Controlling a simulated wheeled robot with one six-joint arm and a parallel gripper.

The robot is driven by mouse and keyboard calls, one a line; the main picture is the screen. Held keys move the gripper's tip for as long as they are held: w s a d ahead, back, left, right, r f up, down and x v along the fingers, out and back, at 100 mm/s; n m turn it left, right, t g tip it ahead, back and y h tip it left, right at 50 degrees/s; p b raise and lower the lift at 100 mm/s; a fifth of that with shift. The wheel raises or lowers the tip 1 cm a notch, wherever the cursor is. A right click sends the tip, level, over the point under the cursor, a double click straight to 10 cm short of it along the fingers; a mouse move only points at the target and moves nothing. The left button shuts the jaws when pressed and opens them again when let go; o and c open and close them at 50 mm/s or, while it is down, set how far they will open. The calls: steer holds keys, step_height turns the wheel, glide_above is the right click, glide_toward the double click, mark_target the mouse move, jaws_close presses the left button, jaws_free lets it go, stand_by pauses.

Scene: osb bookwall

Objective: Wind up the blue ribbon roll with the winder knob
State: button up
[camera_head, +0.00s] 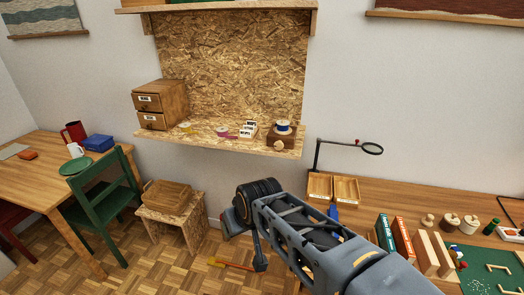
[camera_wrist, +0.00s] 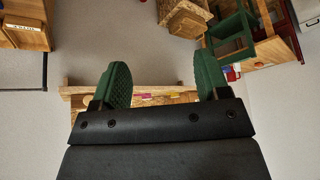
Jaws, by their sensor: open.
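The blue ribbon roll (camera_head: 283,127) sits on top of a small brown wooden winder box (camera_head: 274,138) near the right end of the OSB wall shelf (camera_head: 185,142). The pale round winder knob (camera_head: 280,146) shows on the front of that box. In the wrist view my gripper (camera_wrist: 163,82) has its two green pads wide apart with nothing between them. The edge of a wooden shelf (camera_wrist: 75,92) shows beyond the pads; I cannot make out the blue roll or knob there. In the head view my arm is below and in front of the shelf, apart from it.
Left of the winder on the shelf are a small white-labelled box (camera_head: 248,131), a pink roll (camera_head: 222,132), a yellow roll (camera_head: 186,127) and a drawer box (camera_head: 161,104). A magnifier lamp (camera_head: 371,149) stands to the right. A stool (camera_head: 190,227) stands below the shelf.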

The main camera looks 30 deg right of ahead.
steer(key=w+d+f+t+b, duration=0.1)
steer(key=w+t+b, duration=0.15)
steer(key=w, duration=0.55)
steer(key=m+t+h+b, duration=0.4)
steer(key=m+t+h, duration=0.15)
steer(key=h, duration=0.65)
glide_toward(278, 146)
steer(key=shift+m+g+h, duration=0.3)
steer(key=shift+m, duration=0.05)
steer(key=p+x, duration=0.2)
steer(key=x, duration=0.7)
steer(key=shift+w, duration=0.25)
steer(key=c, duration=0.9)
